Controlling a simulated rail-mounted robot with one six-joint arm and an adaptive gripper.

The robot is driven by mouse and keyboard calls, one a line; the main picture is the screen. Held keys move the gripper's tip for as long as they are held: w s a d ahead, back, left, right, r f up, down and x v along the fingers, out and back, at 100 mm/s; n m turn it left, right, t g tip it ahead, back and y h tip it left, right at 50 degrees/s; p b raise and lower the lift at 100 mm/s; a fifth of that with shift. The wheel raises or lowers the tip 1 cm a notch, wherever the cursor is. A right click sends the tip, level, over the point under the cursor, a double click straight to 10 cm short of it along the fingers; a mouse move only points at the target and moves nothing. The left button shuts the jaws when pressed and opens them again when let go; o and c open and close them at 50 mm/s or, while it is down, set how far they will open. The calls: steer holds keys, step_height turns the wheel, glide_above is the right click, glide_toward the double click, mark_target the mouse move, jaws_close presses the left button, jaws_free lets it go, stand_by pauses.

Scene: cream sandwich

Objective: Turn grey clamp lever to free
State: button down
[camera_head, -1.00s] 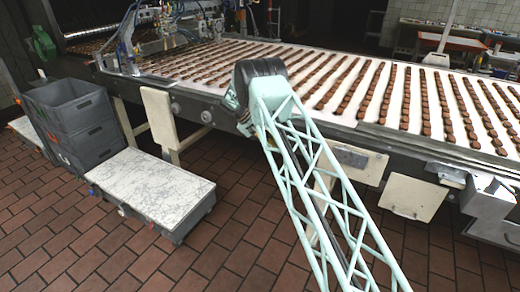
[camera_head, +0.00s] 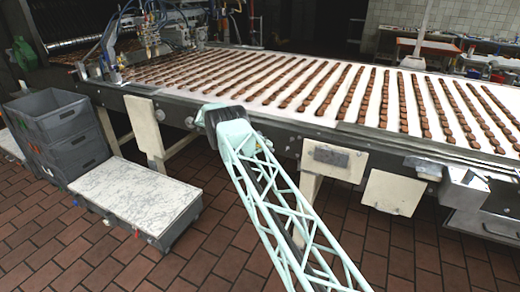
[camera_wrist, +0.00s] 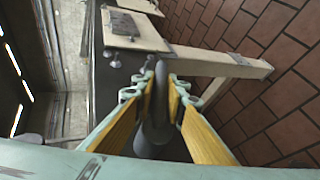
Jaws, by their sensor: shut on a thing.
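In the wrist view my gripper (camera_wrist: 160,88) has its two yellow-padded fingers on both sides of a smooth grey lever-like piece (camera_wrist: 151,132). The fingers are closed on this piece, beside the dark side rail of the conveyor. Its lower end runs between the pads toward the camera. I cannot tell from this view how far the lever is turned. In the head view my pale green lattice arm reaches to the conveyor's near side, and the gripper and lever do not show there.
The conveyor (camera_head: 345,134) carries rows of brown pieces. Cream panels (camera_head: 393,193) hang along its near side. Grey crates (camera_head: 75,140) and a low cart with a white marbled top (camera_head: 135,190) stand at left. Red tiled floor (camera_head: 235,265) is open in front.

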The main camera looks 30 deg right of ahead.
steer(key=shift+r, duration=0.1)
stand_by(0.3)
steer(key=c, duration=2.6)
jaws_free()
steer(key=shift+d, duration=0.1)
steer(key=v, duration=0.7)
steer(key=shift+a, duration=0.2)
steer(key=shift+w+r, duration=0.15)
